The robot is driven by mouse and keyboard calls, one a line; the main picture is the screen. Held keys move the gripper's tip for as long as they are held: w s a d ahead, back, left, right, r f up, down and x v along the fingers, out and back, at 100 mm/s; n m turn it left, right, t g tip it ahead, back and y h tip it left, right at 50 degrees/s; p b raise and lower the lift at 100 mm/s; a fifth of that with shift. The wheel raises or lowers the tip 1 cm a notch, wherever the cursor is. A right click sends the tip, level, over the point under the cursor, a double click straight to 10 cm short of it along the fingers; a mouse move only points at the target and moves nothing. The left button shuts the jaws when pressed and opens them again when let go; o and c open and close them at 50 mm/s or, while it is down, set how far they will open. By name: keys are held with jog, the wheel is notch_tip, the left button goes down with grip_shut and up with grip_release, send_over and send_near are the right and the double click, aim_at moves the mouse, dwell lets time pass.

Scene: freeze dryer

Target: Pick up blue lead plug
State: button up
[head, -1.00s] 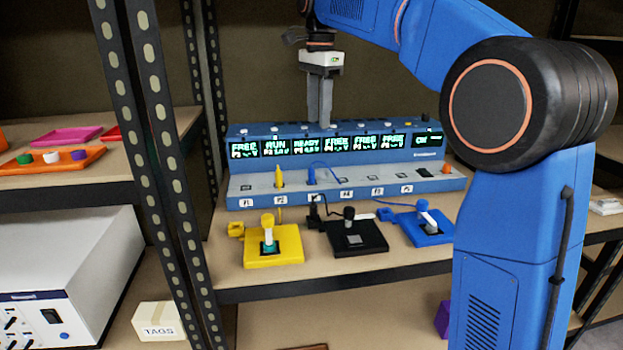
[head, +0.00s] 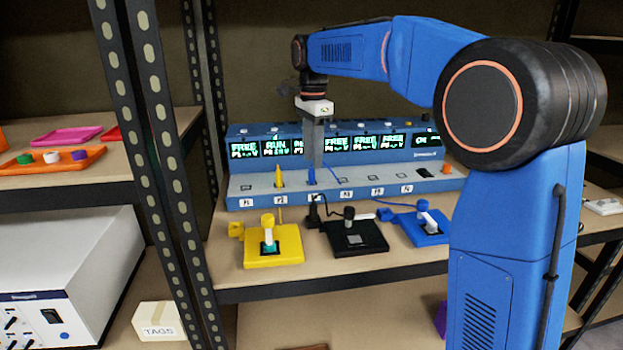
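The blue lead plug (head: 311,177) stands upright in the third socket of the long blue and grey station (head: 440,184), and its thin blue lead runs right towards the blue stand (head: 428,232). My gripper (head: 313,164) points straight down at the plug. Its fingertips are at the plug's top in the picture, and part of the plug shows below them. The fingers look like one grey column from here, so I cannot tell the gap between them or whether they touch the plug.
A yellow plug (head: 279,177) stands in the socket just left. In front are a yellow stand (head: 285,250), a black stand (head: 372,240) and the blue stand. A black plug (head: 314,212) is near the black stand. A shelf post (head: 165,150) rises at left.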

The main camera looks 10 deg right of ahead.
aim_at(311, 170)
jog(key=shift+w+a+f, duration=0.1)
jog(key=shift+f, duration=1.35)
jog(key=shift+w+a+f, duration=0.1)
jog(key=shift+f, duration=1.35)
grip_shut()
